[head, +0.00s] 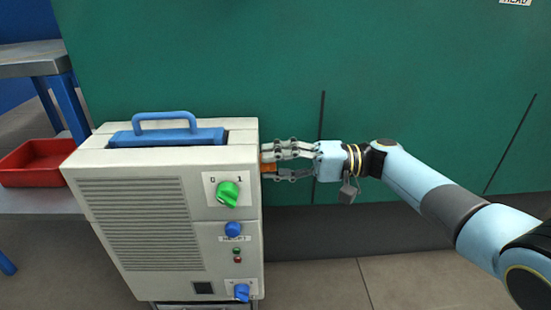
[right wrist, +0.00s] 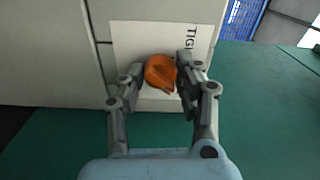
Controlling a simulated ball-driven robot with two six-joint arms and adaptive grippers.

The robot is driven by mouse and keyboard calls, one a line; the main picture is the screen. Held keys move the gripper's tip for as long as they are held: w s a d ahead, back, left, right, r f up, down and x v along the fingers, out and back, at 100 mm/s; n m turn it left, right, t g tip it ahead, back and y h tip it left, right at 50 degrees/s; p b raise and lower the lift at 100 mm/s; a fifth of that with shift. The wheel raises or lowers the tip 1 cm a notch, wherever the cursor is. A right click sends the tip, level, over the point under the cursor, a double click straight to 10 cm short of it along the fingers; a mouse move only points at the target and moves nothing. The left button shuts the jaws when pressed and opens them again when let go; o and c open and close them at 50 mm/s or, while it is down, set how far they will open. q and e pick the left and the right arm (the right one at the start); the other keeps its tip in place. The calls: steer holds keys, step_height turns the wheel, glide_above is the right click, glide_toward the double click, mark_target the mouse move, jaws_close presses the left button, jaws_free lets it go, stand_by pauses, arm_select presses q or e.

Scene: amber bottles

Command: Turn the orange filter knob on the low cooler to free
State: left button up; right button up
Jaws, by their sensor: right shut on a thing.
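The low cooler (head: 135,215) is a cream box with a blue carrying handle (head: 165,117) on top. The orange filter knob (right wrist: 160,72) is on its right side, on a white plate (right wrist: 135,38) whose visible lettering reads "TIG", the rest being hidden by my finger. In the head view only a sliver of the orange knob (head: 268,168) shows. My right gripper (head: 273,163) reaches it from the right and is shut on it, with one finger on each side in the right wrist view (right wrist: 161,76). The knob's narrow end points down and slightly right there. My left gripper is not in view.
The cooler's front carries a green knob (head: 228,193) marked 0 and 1, a blue knob (head: 233,229) and a lower blue knob (head: 241,292). A red tray (head: 35,165) lies at the left by a blue-legged table (head: 30,62). A green wall (head: 420,70) stands behind.

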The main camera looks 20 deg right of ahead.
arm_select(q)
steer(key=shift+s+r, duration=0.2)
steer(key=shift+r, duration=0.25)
arm_select(e)
steer(key=shift+m, duration=0.6)
steer(key=shift+f, duration=0.1)
steer(key=o, duration=1.1)
steer(key=shift+o, duration=0.2)
steer(key=shift+d, duration=0.15)
steer(key=v, duration=1.2)
